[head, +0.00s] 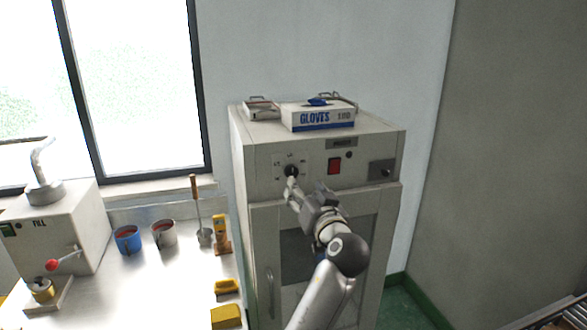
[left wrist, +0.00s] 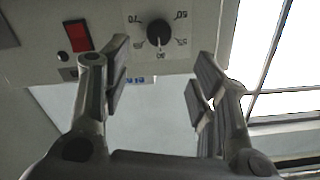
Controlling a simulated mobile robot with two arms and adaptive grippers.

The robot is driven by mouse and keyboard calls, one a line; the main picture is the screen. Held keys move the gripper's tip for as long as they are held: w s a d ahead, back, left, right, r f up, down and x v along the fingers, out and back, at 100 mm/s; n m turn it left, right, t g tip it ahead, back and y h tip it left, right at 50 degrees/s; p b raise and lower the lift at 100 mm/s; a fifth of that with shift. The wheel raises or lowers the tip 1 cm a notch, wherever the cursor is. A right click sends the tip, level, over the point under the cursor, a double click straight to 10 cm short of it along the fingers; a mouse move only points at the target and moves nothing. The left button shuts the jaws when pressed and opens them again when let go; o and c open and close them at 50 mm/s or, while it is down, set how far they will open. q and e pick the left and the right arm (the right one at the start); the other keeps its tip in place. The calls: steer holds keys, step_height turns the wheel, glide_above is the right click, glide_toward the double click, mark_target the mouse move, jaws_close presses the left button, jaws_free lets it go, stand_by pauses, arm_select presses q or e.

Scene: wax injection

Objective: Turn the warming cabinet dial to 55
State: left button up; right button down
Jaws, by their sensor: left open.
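The warming cabinet (head: 262,195) is a beige upright box with a control panel near its top. Its dial (head: 291,171) is a black round knob on a light scale plate at the panel's left. In the left wrist view the dial (left wrist: 158,33) appears upside down, between and beyond the fingertips. A pale pointer line seems to face the bottom mark, apparently 60; 55 is at lower right of the knob. My left gripper (head: 306,190) is open and empty, just in front of the panel. Its fingers (left wrist: 160,68) stand apart from the knob. My right gripper is out of view.
A red switch (head: 334,166) sits right of the dial. A gloves box (head: 318,118) and a tray (head: 262,108) lie on the cabinet top. The bench (head: 130,285) at left holds a wax machine (head: 60,225), cups and yellow blocks.

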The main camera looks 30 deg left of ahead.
mark_target(292, 173)
arm_select(q)
steer(key=p+x, duration=0.4)
steer(key=x, duration=0.5)
steer(key=shift+w, duration=0.15)
steer(key=shift+w+a+f, duration=0.15)
steer(key=shift+w+a, duration=0.3)
steer(key=shift+a, duration=0.05)
steer(key=c, duration=1)
steer(key=shift+f+b, duration=0.15)
steer(key=shift+b, duration=0.2)
steer(key=n+b, duration=0.9)
steer(key=b, duration=1)
steer(key=shift+f+n, duration=0.15)
steer(key=shift+n, duration=0.15)
steer(key=shift+n+b, duration=1)
steer(key=shift+n, duration=0.1)
steer(key=shift+r, duration=0.25)
